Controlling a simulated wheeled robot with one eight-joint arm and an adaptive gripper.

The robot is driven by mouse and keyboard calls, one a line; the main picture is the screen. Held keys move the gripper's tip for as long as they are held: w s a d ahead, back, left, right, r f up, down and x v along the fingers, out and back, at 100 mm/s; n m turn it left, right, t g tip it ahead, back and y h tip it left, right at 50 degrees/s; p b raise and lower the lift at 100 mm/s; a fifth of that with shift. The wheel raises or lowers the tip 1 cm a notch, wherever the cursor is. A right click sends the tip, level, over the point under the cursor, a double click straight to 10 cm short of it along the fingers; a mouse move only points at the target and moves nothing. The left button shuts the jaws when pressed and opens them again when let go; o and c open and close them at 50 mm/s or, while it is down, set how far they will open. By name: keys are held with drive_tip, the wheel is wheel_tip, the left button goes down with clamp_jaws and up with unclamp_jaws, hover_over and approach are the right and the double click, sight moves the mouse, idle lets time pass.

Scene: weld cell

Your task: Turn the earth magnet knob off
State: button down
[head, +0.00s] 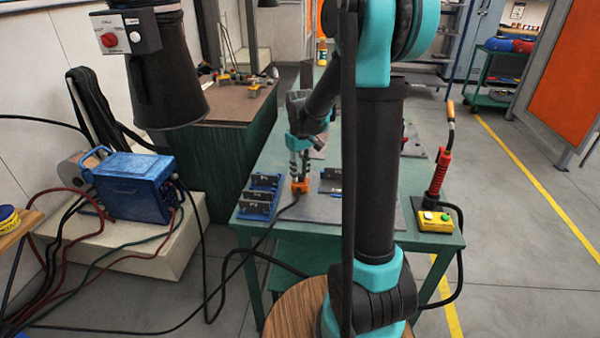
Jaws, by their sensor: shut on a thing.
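The orange earth magnet (300,186) sits on a grey plate on the green table, with a black cable running from it toward the lower left. My gripper (299,175) points down from above and is shut on the top of the magnet, where its knob is. The knob is hidden between the fingers and too small to make out, so I cannot tell which way it is turned.
Blue fixtures (259,196) stand just left of the magnet, and a dark angle piece (331,180) stands to the right. A red-handled torch (437,180) and a yellow button box (435,221) are at the table's right corner. A blue welder (135,187) stands left.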

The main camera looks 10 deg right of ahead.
sight(300, 174)
drive_tip(key=shift+n, duration=0.4)
drive_tip(key=c, duration=1.3)
unclamp_jaws()
wheel_tip(300, 174, up, 12)
